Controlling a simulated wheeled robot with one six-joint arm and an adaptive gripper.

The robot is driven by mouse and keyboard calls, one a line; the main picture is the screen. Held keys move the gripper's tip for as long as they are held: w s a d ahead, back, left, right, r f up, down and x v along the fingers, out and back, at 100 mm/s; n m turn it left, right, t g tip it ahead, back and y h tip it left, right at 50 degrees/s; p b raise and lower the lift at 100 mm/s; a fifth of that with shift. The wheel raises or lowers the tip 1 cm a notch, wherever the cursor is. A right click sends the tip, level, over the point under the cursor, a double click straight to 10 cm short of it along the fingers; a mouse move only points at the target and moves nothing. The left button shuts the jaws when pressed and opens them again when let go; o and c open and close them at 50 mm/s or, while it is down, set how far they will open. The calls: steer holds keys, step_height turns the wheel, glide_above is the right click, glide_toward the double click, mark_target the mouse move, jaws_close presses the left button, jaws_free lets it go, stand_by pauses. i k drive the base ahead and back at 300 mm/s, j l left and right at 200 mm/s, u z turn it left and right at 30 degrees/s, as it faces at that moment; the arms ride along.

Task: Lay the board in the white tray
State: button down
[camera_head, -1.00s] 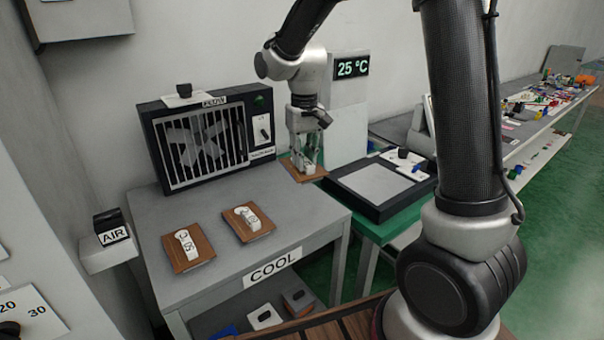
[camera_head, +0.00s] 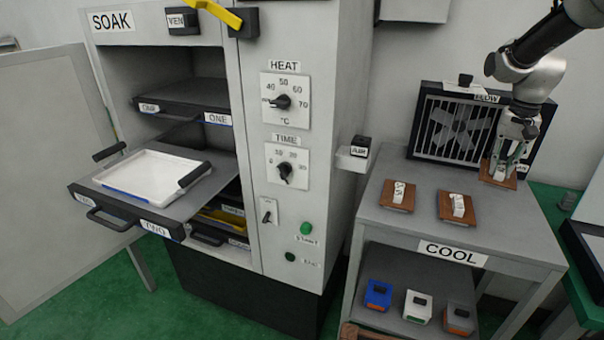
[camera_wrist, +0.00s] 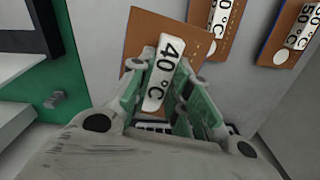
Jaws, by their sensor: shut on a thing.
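My gripper (camera_head: 514,150) is shut on a brown board (camera_head: 498,176) at the right back of the COOL table (camera_head: 420,222). In the wrist view, the held board (camera_wrist: 141,38) has a white 40 °C label between the fingers. I cannot tell whether it touches the table. The white tray (camera_head: 192,163), with a blue front edge, lies empty on the pulled-out shelf TWO (camera_head: 218,181) of the SOAK cabinet, far left of my gripper.
Two other brown boards lie on the table, one left (camera_head: 397,197) and one right (camera_head: 457,208). The cabinet's control column (camera_head: 290,140) and a small AIR box (camera_head: 354,153) stand between table and tray. A fan unit (camera_head: 458,133) stands behind. A yellow handle (camera_head: 216,13) is above the shelf.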

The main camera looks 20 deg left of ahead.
mark_target(153, 176)
steer(key=l+u, duration=0.4)
steer(key=k+l+u, duration=0.15)
steer(key=l+u, duration=0.2)
steer(key=k+l+u, duration=0.15)
steer(key=l+u, duration=0.35)
steer(key=u, duration=0.6)
steer(key=i+j+u, duration=0.15)
steer(key=i, duration=0.2)
steer(key=i+j+u, duration=0.1)
steer(key=i, duration=0.3)
steer(key=i+j+z, duration=0.1)
steer(key=i, duration=0.25)
steer(key=i+j+z, duration=0.1)
steer(key=i+j, duration=0.2)
